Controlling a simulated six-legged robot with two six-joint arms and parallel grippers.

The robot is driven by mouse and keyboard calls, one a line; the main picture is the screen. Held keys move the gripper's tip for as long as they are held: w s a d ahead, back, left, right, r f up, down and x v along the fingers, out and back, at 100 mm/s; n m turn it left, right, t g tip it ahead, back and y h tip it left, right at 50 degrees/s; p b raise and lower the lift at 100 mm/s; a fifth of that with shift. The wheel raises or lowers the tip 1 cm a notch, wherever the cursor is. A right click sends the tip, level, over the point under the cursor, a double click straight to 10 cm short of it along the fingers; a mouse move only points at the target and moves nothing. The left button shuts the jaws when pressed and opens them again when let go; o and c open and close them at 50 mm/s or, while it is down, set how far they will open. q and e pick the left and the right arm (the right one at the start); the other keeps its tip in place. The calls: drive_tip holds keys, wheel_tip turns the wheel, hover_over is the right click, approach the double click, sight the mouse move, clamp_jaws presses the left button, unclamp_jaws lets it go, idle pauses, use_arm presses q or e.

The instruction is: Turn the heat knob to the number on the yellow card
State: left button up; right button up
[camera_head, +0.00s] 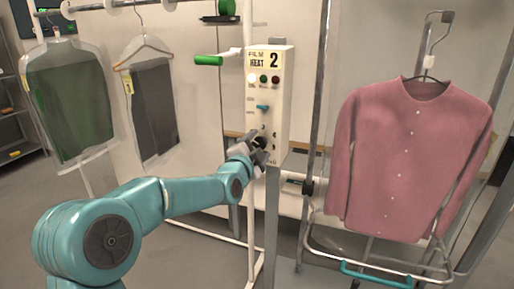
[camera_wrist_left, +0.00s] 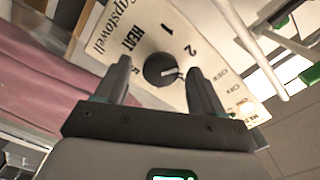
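The heat knob (camera_wrist_left: 158,70) is round and black on a cream control panel, marked HEAT with a 1 and a 2 beside it in the left wrist view. The card (camera_head: 264,60) at the top of the control box reads FILM HEAT 2. My left gripper (camera_head: 259,147) is at the lower front of the box. In the left wrist view its fingers (camera_wrist_left: 159,68) are open on either side of the knob, with visible gaps. My right gripper is not in view.
The control box (camera_head: 283,100) also bears lamps and a teal switch (camera_head: 262,107). A green-handled lever (camera_head: 209,61) juts left. A pink shirt (camera_head: 412,150) hangs at right, with a teal-handled frame (camera_head: 376,274) below. Bagged green clothing (camera_head: 66,105) and dark trousers (camera_head: 153,105) hang at left.

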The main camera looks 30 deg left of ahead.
use_arm(q)
drive_tip(key=b+v, duration=0.2)
drive_tip(key=v, duration=1.4)
drive_tip(key=shift+d, duration=0.2)
drive_tip(key=shift+s+r, duration=0.1)
drive_tip(key=shift+s, duration=0.05)
